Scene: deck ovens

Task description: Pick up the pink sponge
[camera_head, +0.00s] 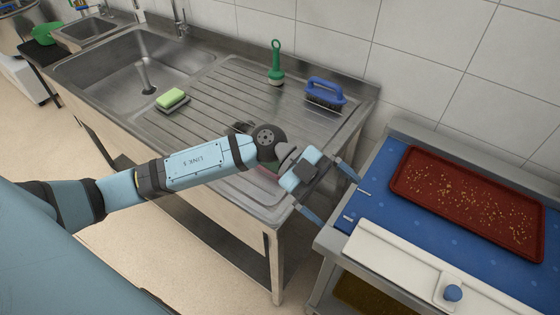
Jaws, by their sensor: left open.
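A small pink patch, likely the pink sponge (266,173), shows on the right part of the steel drainboard. My left arm and wrist hide most of it. My left gripper (337,201) is open, with its two fingers spread and pointing right, beyond the drainboard's right edge near the gap to the blue-topped bench. Nothing shows between its fingers. It is to the right of the pink patch. My right gripper is not in view.
A green-and-grey sponge (172,98) lies by the sink basin (125,72). A green-handled brush (276,66) and a blue-handled brush (325,92) stand at the drainboard's back. A red tray (402,184) with crumbs lies on the blue bench top (380,208).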

